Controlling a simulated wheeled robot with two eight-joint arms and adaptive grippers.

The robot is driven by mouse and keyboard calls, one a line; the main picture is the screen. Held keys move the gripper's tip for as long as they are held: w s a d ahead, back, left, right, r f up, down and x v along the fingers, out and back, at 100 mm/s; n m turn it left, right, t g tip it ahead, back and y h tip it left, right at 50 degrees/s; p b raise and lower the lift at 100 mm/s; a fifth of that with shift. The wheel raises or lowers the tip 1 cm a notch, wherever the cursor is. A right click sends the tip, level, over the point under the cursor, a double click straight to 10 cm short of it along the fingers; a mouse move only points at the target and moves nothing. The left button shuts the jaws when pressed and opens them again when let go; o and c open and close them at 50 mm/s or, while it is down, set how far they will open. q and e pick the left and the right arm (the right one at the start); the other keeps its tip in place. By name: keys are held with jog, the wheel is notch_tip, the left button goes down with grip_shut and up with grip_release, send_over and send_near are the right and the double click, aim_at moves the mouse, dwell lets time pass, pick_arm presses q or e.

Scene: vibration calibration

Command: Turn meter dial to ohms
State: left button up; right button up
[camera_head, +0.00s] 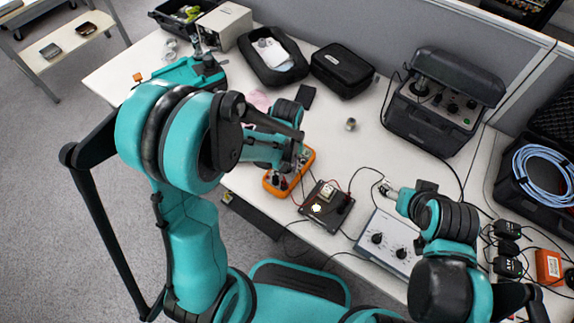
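The orange meter (311,156) lies on the table near its front edge, left of the middle. My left arm reaches over it, and the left gripper (297,161) is at the meter, over its face. The arm hides much of the face, so the dial's setting cannot be read. I cannot tell whether the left gripper's fingers touch the dial. My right gripper (384,187) is above the table, by the back-left corner of a grey box with knobs (390,241). Nothing is visibly held in it, and its finger gap is too small to tell.
A black board with wired parts (325,207) lies right of the meter. Loose cables cross the front right. A small metal cylinder (351,124) stands mid-table. Behind are a black case (342,69), an open tray (272,57) and a large dark instrument (437,105).

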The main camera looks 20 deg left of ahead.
pick_arm(q)
notch_tip(320, 180, up, 12)
dwell(0.5)
